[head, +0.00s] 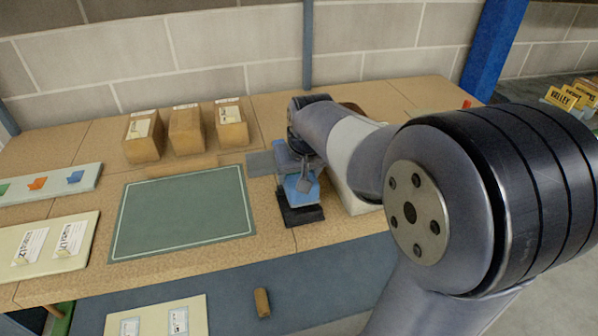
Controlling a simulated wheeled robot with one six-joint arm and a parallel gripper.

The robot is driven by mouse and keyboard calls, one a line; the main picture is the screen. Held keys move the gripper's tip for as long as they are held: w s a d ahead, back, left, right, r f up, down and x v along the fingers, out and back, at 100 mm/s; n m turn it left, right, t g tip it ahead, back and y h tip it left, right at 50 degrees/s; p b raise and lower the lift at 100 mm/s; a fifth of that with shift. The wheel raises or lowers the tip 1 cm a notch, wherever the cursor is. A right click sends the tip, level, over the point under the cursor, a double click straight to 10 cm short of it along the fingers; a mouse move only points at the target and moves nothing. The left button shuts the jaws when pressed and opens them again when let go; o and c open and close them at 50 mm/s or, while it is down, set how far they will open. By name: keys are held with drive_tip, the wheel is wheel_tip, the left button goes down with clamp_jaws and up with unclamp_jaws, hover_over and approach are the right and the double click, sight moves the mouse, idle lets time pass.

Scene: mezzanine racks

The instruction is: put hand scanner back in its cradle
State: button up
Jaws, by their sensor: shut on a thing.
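My gripper (304,182) is over the bench just right of the green mat, pointing down. It is shut on a blue thing, which looks like the hand scanner (291,189). A black block that looks like the cradle (301,215) is directly below the scanner. The scanner's lower end is at or just above the cradle's top; I cannot tell whether it touches or is seated. My fingers hide part of the scanner, and my arm covers the area to the right.
A green mat (182,213) lies left of the cradle. Cardboard boxes (186,133) stand behind it. A pale tray (90,181) with small coloured pieces is at the left. A white container (345,195) is close right of the cradle, partly behind my arm. A brown piece (262,302) lies below the bench edge.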

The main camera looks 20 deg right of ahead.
drive_tip(key=shift+f, duration=0.25)
drive_tip(key=shift+f+b, duration=0.85)
drive_tip(key=o, duration=1.2)
drive_tip(key=shift+o, duration=0.2)
drive_tip(key=p+v, duration=0.1)
drive_tip(key=v, duration=0.9)
drive_tip(key=shift+s+r, duration=0.15)
drive_tip(key=shift+r, duration=0.25)
drive_tip(key=shift+f, duration=0.1)
